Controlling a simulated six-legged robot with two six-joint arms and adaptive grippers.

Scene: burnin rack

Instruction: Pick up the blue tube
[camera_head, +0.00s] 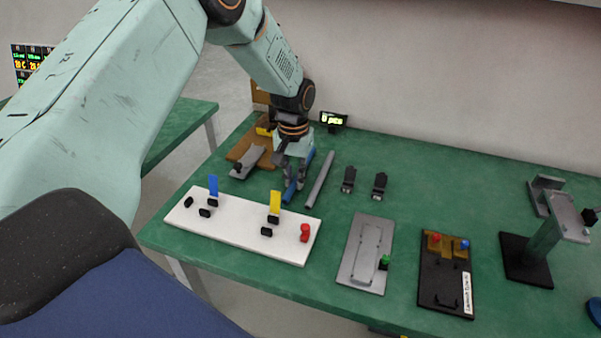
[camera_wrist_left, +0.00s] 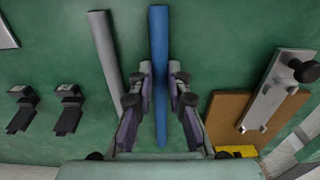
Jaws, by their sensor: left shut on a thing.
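The blue tube (camera_wrist_left: 159,60) lies lengthwise between the fingers of my left gripper (camera_wrist_left: 158,95) in the left wrist view. In the head view the blue tube (camera_head: 290,192) shows below the left gripper (camera_head: 294,176), which is low over the green table. The left gripper is shut on the tube. I cannot tell whether the tube touches the table. A grey tube (camera_head: 320,180) lies beside it to the right in the head view; it also shows in the wrist view (camera_wrist_left: 105,50). My right gripper is not in view.
A white board (camera_head: 250,229) with blue and yellow upright tabs and a red knob stands in front. Two black clips (camera_head: 348,180) lie right of the grey tube. A grey plate (camera_head: 366,255), a black panel (camera_head: 446,285) and a stand (camera_head: 541,245) are farther right.

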